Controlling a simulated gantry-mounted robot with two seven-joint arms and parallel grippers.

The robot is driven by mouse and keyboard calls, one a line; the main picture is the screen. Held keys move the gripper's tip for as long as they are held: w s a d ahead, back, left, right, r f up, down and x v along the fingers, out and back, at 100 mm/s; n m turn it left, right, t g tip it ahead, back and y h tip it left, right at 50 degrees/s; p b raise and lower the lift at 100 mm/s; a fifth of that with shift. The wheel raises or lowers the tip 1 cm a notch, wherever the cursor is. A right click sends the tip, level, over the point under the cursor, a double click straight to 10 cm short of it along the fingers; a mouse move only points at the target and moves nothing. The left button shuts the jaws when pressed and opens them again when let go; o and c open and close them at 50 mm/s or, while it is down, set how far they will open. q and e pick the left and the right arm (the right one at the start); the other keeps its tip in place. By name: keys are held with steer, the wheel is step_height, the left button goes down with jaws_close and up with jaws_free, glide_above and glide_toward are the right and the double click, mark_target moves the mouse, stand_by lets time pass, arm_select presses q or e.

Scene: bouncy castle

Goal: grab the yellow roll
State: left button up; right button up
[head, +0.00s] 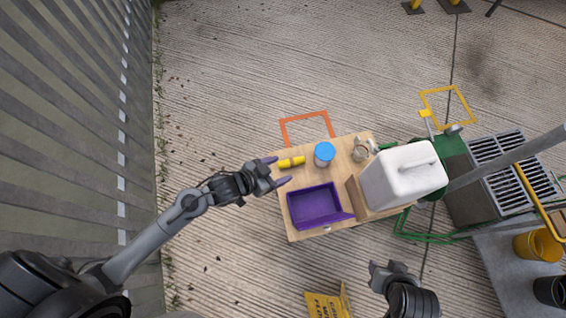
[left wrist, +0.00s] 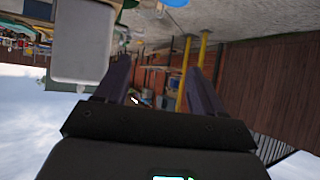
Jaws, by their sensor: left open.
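The yellow roll (head: 291,162) lies near the back left edge of the wooden table (head: 341,160) in the head view. My left gripper (head: 281,170) is open and empty at the table's left edge. Its upper fingertip shows right beside the roll's left end; I cannot tell its height above the table. The lower fingertip is over the table, nearer the purple bin. In the left wrist view the two open fingers (left wrist: 160,90) have nothing between them, and I cannot make out the roll. My right gripper (head: 390,270) is at the bottom right, apart from the table.
A blue-lidded can (head: 324,153) stands just right of the roll, with a metal mug (head: 360,150) beyond it. A purple bin (head: 315,206) sits on the front of the table. A white container (head: 402,174) stands at the right.

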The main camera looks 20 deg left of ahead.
arm_select(q)
steer(key=w+a+f+m+h+b, duration=0.1)
steer(key=w+a+f+h+b, duration=0.1)
steer(key=f+b, duration=0.6)
steer(key=w+a+f+m+h+b, duration=0.1)
steer(key=w+f+m+h+b, duration=0.1)
steer(key=f+b, duration=0.6)
steer(key=m+g+b, duration=0.1)
steer(key=g+b, duration=0.1)
steer(key=b, duration=0.8)
glide_toward(279, 164)
steer(key=x, duration=0.4)
steer(key=shift+w+f+t+h, duration=0.15)
steer(key=shift+f+t+h, duration=0.15)
steer(key=shift+h, duration=0.2)
steer(key=b+x, duration=0.1)
steer(key=x, duration=0.3)
steer(key=shift+w+d, duration=0.2)
steer(key=shift+d, duration=0.1)
steer(key=shift+w+d+f, duration=0.25)
steer(key=shift+d+f, duration=0.1)
steer(key=shift+d, duration=0.05)
steer(key=b+x, duration=0.1)
steer(key=x, duration=0.2)
steer(key=shift+w+d+f+b, duration=0.1)
steer(key=shift+d+b, duration=0.05)
steer(key=shift+b, duration=0.2)
steer(key=shift+w+d, duration=0.25)
steer(key=shift+d, duration=0.05)
